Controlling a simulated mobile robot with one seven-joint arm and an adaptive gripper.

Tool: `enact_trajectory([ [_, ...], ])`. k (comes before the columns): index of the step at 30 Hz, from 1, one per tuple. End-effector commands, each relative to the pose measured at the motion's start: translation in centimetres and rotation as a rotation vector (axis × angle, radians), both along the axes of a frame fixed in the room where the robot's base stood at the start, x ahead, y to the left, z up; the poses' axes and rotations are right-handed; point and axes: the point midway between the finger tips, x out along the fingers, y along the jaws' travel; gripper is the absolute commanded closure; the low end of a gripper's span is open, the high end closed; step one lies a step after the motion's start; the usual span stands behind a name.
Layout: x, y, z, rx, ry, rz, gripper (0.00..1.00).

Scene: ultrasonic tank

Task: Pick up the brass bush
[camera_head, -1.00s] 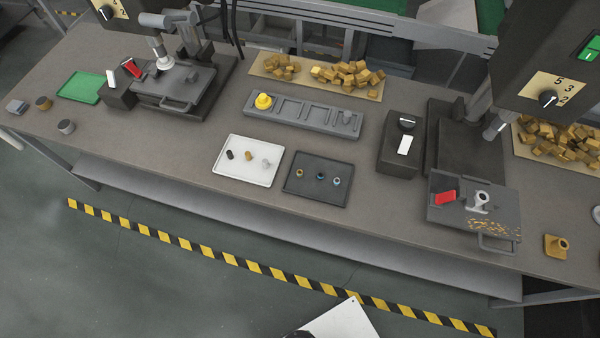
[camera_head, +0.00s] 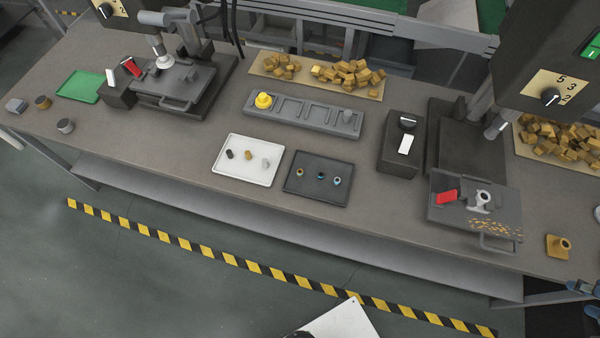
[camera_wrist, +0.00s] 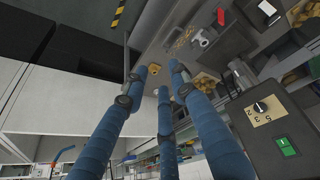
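Several brass-coloured pieces show, and I cannot tell for certain which is the brass bush. A brass piece with a flat base and short round neck (camera_head: 557,246) stands alone at the table's right end. In the wrist view it (camera_wrist: 154,68) appears beyond my fingers, small and partly hidden. A small brass piece (camera_head: 248,155) lies in the white tray (camera_head: 233,173), and a brass-toned ring (camera_head: 299,174) lies in the dark tray (camera_head: 311,195). My gripper (camera_wrist: 158,84) has blue fingers spread apart with nothing held. Part of it shows at the right edge of the head view (camera_head: 590,298).
The right press has a grey plate (camera_head: 447,211) with a red part, a pale fitting and brass chips. A black switch box (camera_head: 403,143) stands left of it. A grey slotted rack (camera_head: 292,121) holds a yellow piece. Yellow-black tape (camera_head: 250,264) marks the floor.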

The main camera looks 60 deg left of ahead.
Motion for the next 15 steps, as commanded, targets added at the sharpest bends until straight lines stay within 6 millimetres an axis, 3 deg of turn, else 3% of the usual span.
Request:
enact_trajectory([
  [6, 3.2, 6.5, -1.3, -0.095, 0.033, 0.345, 0.74],
  [15, 5.7, 16.6, -4.1, -0.219, 0.053, 0.821, 0.74],
])
